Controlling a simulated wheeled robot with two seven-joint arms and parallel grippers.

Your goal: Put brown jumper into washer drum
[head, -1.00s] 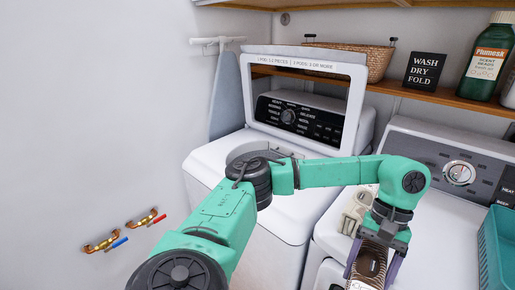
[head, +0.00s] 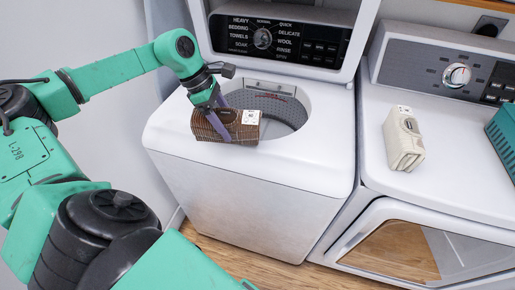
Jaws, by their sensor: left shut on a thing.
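The brown jumper (head: 240,132) is a folded, ribbed bundle with a white label on its right end. My left gripper (head: 217,112) is shut on its left part, with a purple finger across its front. The jumper is at the front-left rim of the washer's round top opening, partly covering it. I cannot tell whether it touches the washer top. The washer drum (head: 289,110) shows as a perforated metal wall behind and right of the jumper. The washer (head: 250,190) has its lid raised. My right gripper is not in view.
The dryer (head: 455,190) stands to the right, with a folded cream garment (head: 403,140) on its top and a teal basket (head: 503,138) at the right edge. The raised washer lid (head: 364,40) frames the control panel behind the opening. A wall is at left.

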